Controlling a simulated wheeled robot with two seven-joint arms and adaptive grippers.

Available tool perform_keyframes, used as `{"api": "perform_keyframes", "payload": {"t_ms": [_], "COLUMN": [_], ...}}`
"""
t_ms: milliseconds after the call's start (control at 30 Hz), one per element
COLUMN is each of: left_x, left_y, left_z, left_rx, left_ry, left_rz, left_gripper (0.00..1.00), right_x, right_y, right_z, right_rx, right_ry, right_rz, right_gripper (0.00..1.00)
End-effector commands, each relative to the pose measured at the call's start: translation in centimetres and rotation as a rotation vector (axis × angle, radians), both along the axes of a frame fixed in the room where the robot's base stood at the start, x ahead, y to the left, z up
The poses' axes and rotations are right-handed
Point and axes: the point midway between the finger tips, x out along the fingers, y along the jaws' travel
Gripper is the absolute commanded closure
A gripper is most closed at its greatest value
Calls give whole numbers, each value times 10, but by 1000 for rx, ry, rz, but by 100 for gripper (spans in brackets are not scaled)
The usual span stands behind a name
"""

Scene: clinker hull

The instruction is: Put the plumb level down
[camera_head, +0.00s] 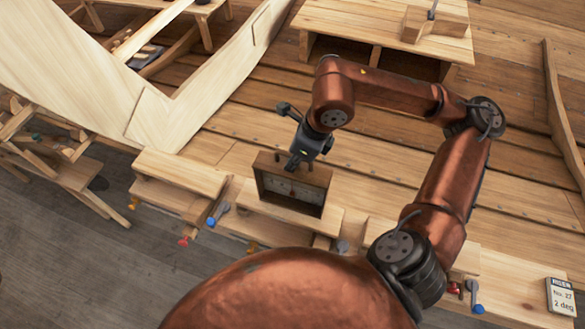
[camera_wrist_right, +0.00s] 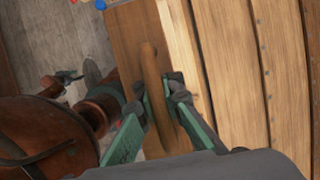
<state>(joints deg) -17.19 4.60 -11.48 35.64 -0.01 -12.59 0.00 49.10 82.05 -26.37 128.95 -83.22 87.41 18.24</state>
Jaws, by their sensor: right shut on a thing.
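The plumb level (camera_head: 290,188) is a brown wooden box with a framed, pale dial face. It is upright at the pale wooden ledge (camera_head: 326,219) in the middle of the head view; I cannot tell whether its bottom touches. My right gripper (camera_head: 295,163) is above it, shut on its top handle. In the right wrist view the rounded wooden handle (camera_wrist_right: 150,65) of the level lies between the green-backed fingers of the gripper (camera_wrist_right: 158,88). The lower part of the level is hidden there. My left gripper is not in view.
Similar ledges (camera_head: 180,170) with coloured clamps stand along the planked hull (camera_head: 390,160). A wooden bench (camera_head: 385,22) with a block on it stands at the back. A pale curved timber (camera_head: 150,100) rises at the left. A card reading "No. 27, 2 deg" (camera_head: 561,297) lies at lower right.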

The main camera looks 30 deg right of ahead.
Motion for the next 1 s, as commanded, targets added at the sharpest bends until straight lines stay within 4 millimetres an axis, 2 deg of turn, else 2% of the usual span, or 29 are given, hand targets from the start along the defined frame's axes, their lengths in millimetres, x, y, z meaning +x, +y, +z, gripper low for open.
{"api": "perform_keyframes", "payload": {"t_ms": [67, 300, 733, 767, 1000], "left_x": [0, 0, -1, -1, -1], "left_y": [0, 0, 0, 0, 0], "left_z": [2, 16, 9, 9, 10], "left_rx": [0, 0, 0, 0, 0], "left_ry": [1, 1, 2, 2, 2], "left_rz": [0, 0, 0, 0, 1], "left_gripper": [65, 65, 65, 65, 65], "right_x": [0, 0, 1, 1, 1], "right_y": [-5, -3, -3, -3, -3], "right_z": [-5, -31, -38, -38, -37], "right_rx": [-2, 0, 0, -1, -1], "right_ry": [2, 0, -1, -1, -1], "right_rz": [-2, 1, 0, 0, 0], "right_gripper": [100, 100, 100, 92, 76]}}
